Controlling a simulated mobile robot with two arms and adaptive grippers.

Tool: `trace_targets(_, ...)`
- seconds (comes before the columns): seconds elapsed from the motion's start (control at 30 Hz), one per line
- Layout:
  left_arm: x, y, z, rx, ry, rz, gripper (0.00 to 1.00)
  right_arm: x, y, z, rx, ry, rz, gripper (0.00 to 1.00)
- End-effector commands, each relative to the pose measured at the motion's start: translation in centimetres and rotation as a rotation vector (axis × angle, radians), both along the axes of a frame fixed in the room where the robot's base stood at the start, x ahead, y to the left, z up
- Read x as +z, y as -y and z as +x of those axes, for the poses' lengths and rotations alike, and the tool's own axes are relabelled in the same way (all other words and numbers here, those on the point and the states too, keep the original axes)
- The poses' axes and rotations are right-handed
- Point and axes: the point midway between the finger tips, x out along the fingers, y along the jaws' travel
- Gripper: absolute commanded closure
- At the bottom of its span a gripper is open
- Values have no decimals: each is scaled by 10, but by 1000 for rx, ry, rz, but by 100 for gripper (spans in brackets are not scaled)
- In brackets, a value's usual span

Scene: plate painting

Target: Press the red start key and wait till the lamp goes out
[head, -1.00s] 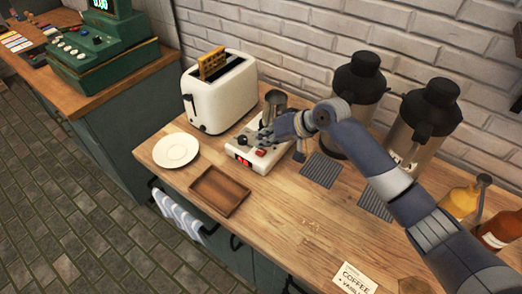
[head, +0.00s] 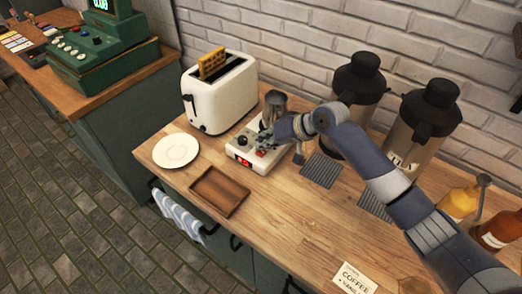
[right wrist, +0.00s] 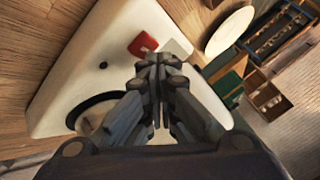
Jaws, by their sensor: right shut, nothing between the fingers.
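A white appliance (head: 240,152) with a metal cup (head: 274,103) at its back stands on the wooden counter. The red key (right wrist: 143,44) shows on the white top in the right wrist view, beside a pale square patch (right wrist: 178,48). My right gripper (right wrist: 158,62) is shut and empty, its fingertips close to the red key. In the head view the right gripper (head: 263,146) hides most of the key. Contact cannot be made out. My left gripper is not in view.
A white toaster (head: 220,95) with a waffle stands behind left. A white plate (head: 176,150) and a wooden tray (head: 220,192) lie to the left and front. Two dark-topped dispensers (head: 358,85) and bottles (head: 459,203) stand to the right.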

Motion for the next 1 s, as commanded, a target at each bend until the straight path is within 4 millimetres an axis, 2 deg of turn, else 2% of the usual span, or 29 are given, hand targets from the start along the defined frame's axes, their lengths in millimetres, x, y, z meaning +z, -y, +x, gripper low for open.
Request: trace_targets(1.0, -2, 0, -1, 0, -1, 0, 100, -8, 0, 0, 0, 0, 0, 100)
